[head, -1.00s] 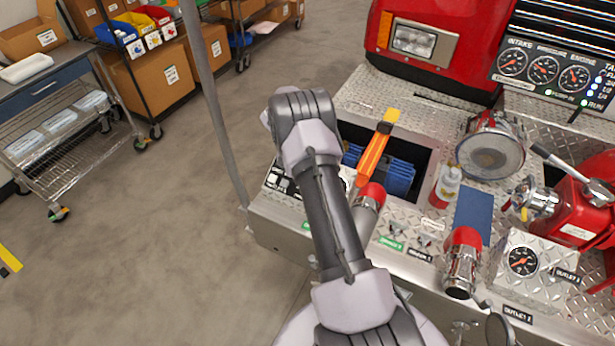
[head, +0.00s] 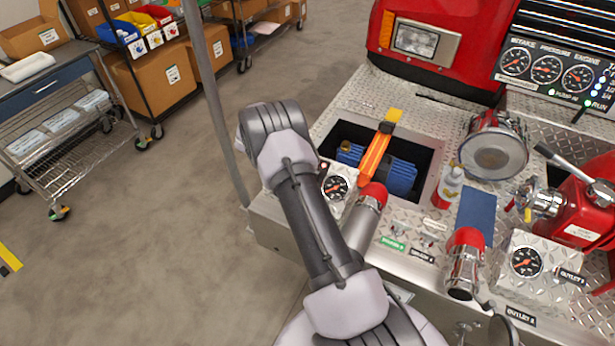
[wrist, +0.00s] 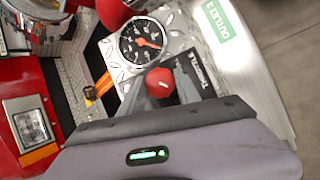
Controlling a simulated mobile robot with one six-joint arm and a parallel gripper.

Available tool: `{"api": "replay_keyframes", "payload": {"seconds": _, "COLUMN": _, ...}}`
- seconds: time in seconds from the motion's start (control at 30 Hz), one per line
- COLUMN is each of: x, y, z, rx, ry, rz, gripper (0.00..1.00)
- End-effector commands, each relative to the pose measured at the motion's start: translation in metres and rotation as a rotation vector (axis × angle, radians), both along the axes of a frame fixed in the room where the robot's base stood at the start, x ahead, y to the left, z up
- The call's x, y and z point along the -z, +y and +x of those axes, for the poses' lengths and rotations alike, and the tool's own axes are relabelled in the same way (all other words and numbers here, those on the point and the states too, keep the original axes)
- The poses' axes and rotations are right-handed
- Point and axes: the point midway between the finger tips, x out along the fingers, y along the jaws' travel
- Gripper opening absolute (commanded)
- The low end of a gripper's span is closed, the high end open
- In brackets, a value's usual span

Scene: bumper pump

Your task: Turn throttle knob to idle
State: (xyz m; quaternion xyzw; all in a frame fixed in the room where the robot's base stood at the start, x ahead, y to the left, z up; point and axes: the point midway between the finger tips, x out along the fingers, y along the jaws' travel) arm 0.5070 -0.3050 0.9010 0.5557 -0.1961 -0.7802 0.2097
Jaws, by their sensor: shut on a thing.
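The throttle knob (wrist: 161,84) is a small red knob in the middle of the wrist view, beside a dark label that reads "Throttle". My gripper (wrist: 162,92) is shut on the knob, with one dark finger on each side of it. A round black gauge (wrist: 143,40) with an orange needle sits just above the knob in the wrist view. The same gauge shows in the head view (head: 336,187), right of my arm. In the head view my arm hides the knob and my gripper.
A red-capped pipe (head: 370,197) stands close to the right of my arm. An open bay (head: 425,160) with blue items and an orange-handled tool (head: 377,150) lies behind. A grey pole (head: 215,100) rises on the left. Open floor (head: 130,240) lies left of the bumper.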

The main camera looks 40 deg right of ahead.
Motion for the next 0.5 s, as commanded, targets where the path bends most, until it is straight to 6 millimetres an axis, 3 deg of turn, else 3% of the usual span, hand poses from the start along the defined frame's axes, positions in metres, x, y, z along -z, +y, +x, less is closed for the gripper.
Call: {"api": "replay_keyframes", "payload": {"seconds": 0.5, "x": 0.0, "y": 0.0003, "z": 0.0, "rx": -0.069, "ry": 0.038, "rz": -0.016, "gripper": 0.0}}
